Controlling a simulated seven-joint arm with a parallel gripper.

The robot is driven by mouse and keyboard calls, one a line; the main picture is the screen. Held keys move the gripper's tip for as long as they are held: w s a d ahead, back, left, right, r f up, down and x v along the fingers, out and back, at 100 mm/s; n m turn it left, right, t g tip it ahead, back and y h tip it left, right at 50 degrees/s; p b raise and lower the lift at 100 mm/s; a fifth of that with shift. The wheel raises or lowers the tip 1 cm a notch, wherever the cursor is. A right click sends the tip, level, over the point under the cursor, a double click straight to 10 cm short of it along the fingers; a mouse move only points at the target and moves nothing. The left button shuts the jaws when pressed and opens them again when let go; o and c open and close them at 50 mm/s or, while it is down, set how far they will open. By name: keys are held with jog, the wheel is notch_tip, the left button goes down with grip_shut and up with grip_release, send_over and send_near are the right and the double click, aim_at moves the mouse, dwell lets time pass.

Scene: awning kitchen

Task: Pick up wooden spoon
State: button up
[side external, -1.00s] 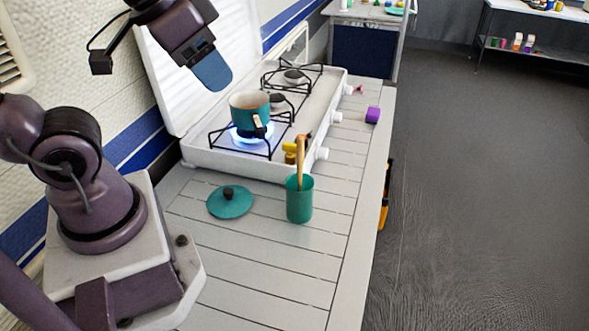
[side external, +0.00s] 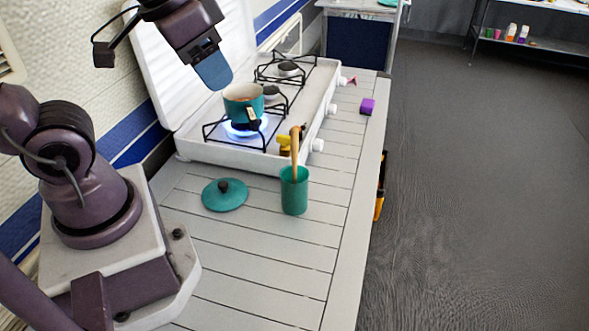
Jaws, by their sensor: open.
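The wooden spoon (side external: 295,150) stands upright in a teal cup (side external: 294,193) on the slatted white counter, its upper part sticking out above the rim. Its lower end is hidden inside the cup. My gripper (side external: 214,74) is up and to the left of the spoon, above the back left of the stove. It is open and well apart from the spoon. I see its blue finger side-on, and nothing shows between the fingers.
A teal pot (side external: 243,103) sits over a lit blue flame on the white stove (side external: 230,158), behind the spoon. A teal lid (side external: 225,195) lies left of the cup. The front counter is clear.

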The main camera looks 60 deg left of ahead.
jog(key=w+a+f+m+g, duration=0.1)
jog(key=w+f+m+g, duration=0.3)
jog(key=w+m, duration=0.3)
jog(key=m, duration=0.7)
send_over(295, 142)
notch_tip(295, 142, down, 2)
jog(key=shift+w+a+r+m+g, duration=0.1)
jog(key=shift+a+m+g, duration=0.25)
jog(key=shift+m, duration=0.65)
jog(key=shift+w+r+m, duration=0.1)
jog(key=shift+r+m, duration=0.1)
jog(key=shift+m, duration=1)
jog(key=shift+f+m, duration=0.15)
jog(key=shift+m, duration=0.15)
notch_tip(295, 142, down, 13)
jog(key=shift+r, duration=0.15)
grip_shut()
